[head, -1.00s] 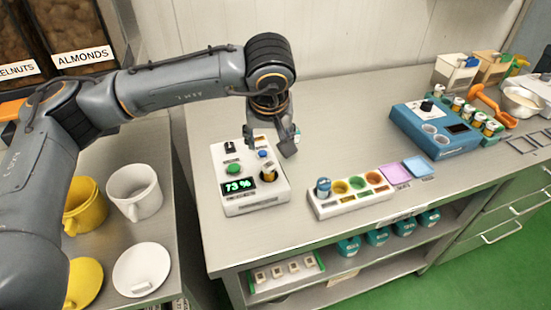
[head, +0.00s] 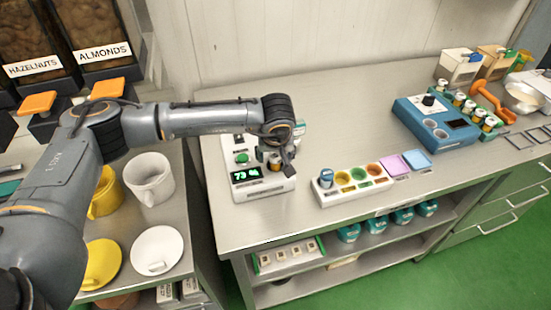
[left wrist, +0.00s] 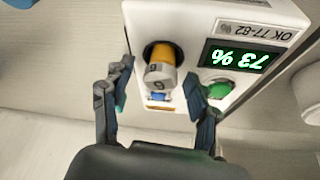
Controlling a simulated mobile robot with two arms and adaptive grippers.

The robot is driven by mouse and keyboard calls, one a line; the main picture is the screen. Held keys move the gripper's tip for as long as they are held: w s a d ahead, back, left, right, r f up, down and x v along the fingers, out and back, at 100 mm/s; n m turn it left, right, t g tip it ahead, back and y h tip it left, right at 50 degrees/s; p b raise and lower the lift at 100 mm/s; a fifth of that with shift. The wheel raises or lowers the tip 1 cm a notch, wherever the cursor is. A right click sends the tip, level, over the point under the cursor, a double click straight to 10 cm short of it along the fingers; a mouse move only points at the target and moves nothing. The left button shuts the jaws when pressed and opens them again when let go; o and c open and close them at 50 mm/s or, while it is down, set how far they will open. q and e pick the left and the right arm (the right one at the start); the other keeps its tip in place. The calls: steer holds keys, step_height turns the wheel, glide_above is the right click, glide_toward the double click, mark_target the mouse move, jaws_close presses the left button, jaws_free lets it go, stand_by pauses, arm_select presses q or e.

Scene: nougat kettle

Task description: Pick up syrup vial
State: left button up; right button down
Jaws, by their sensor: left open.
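The syrup vial, an amber vial with a grey-white cap (left wrist: 160,67), stands in a round socket of the white device with a green 73 % display (left wrist: 245,57). In the head view this device (head: 262,190) is at the left of the bench, and the vial (head: 275,164) is partly hidden by my gripper. My left gripper (head: 285,158) is just above the device. In the left wrist view its open fingers (left wrist: 163,85) are on either side of the vial's cap, apart from it. My right gripper is not in view.
A green button (left wrist: 217,90) is close to one finger. A white rack (head: 353,185) with a blue-capped vial and coloured wells stands to the right. A blue device (head: 425,120) is farther right. Mugs (head: 150,180) stand on the left counter. The bench behind is clear.

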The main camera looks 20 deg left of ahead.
arm_select(q)
steer(key=shift+f, duration=0.1)
steer(key=shift+s, duration=0.1)
steer(key=shift+c, duration=0.5)
steer(key=c, duration=0.7)
jaws_close()
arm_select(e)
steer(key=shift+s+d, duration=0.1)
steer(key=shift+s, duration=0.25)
